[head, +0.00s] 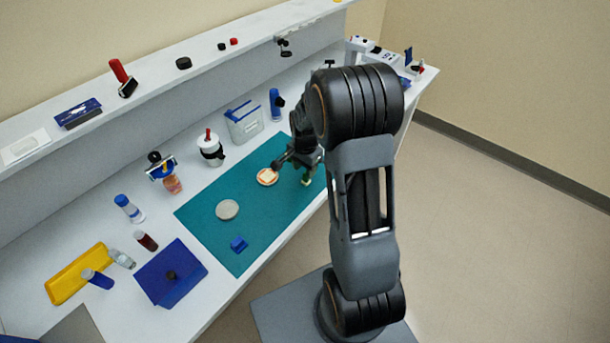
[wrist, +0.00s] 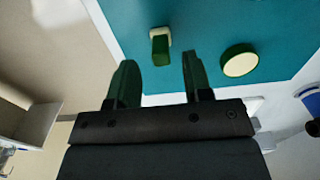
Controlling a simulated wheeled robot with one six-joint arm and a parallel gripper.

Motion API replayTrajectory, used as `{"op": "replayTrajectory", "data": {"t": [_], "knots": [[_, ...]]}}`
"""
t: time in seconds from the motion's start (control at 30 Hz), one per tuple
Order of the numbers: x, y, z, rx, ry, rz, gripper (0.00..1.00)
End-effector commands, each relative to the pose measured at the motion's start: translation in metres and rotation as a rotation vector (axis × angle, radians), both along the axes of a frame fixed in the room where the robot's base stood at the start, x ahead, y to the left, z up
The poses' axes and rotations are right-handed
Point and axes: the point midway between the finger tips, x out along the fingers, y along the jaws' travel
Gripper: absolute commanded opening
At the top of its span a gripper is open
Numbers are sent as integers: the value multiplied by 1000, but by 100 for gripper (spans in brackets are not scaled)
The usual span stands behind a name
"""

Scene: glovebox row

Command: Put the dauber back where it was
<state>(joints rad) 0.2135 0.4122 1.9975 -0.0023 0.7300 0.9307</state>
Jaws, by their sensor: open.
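A small green block-like piece with a cream foot, which looks like the dauber (wrist: 160,46), is on the teal mat (wrist: 212,22) in the wrist view. In the head view the same green piece (head: 306,182) seems to show just below my gripper (head: 303,170), partly hidden by it. My gripper also shows in the wrist view (wrist: 158,80); its two green fingers are apart with nothing between them. The dauber lies beyond the fingertips, not touching them. A round dark green piece with a cream face (wrist: 239,62) lies to its right.
A white jar (head: 211,150) and a blue-trimmed bin (head: 244,123) stand behind. The mat's middle is mostly clear.

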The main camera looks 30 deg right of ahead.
Motion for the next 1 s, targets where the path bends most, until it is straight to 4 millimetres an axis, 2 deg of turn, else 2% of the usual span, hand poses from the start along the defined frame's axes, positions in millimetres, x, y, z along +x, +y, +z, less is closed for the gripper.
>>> {"op": "replayTrajectory", "data": {"t": [0.2,0.47,0.57,0.67,0.8,1.0], "knots": [[1,0,42,-1,-5,0,46],[-1,1,71,-1,-4,5,46],[-7,7,87,-5,-24,60,46],[-24,21,112,-20,-70,197,46],[-62,46,146,-60,-156,474,46],[-116,73,170,-136,-257,837,46]]}}
